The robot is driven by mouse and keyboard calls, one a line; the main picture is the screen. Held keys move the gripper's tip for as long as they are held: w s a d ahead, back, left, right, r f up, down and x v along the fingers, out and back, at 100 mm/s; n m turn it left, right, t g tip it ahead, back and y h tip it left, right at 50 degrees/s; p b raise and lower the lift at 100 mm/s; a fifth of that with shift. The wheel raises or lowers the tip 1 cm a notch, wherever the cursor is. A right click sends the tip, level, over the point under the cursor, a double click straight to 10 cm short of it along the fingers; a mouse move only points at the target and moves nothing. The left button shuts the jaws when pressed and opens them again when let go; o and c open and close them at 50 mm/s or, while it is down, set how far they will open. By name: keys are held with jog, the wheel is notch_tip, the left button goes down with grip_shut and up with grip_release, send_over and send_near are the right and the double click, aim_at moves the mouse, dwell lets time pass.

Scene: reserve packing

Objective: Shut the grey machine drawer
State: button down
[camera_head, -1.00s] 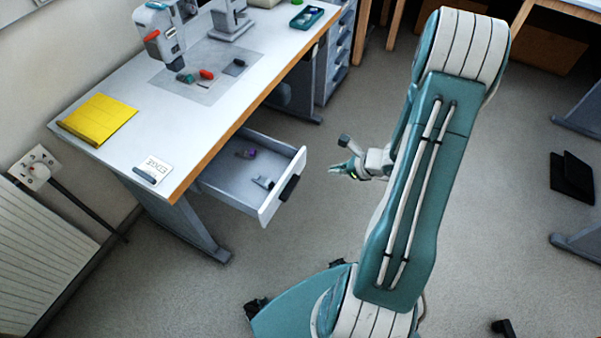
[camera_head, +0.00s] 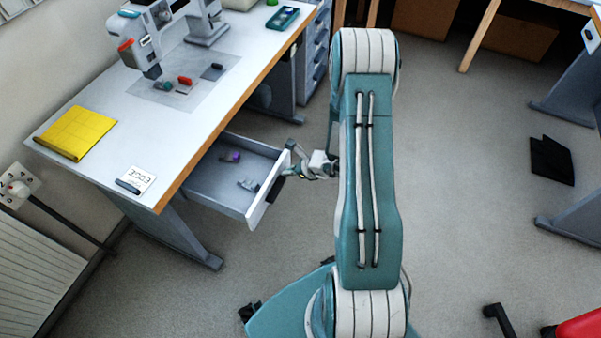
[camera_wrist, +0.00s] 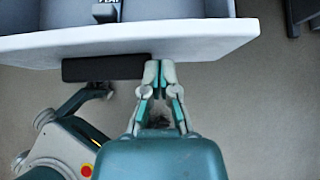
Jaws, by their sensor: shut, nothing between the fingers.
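The grey machine drawer (camera_head: 232,184) stands pulled out under the front edge of the white table. A purple item (camera_head: 231,157) and a small grey item (camera_head: 248,185) lie in it. Its dark handle (camera_head: 275,187) is on the front panel, and it also shows in the wrist view (camera_wrist: 106,67). My gripper (camera_head: 287,172) is at the outer side of the drawer front. In the wrist view my gripper (camera_wrist: 159,66) is shut and empty, its fingertips at the front panel (camera_wrist: 190,42) just right of the handle. I cannot tell whether they touch.
The white table (camera_head: 130,150) carries a sewing machine (camera_head: 145,45), a yellow folder (camera_head: 78,134) and small items on a grey mat. A drawer unit (camera_head: 318,50) stands behind the open drawer. A red seat (camera_head: 580,326) is at lower right. The floor to the right is mostly clear.

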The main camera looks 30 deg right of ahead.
jog(key=shift+w+a, duration=0.25)
jog(key=shift+w, duration=0.05)
jog(key=w+a, duration=0.4)
jog(key=w, duration=0.2)
jog(key=w+a, duration=0.5)
jog(key=w, duration=0.1)
jog(key=w+a, duration=0.5)
jog(key=w, duration=0.2)
jog(key=shift+w, duration=0.25)
jog(key=shift+r, duration=0.15)
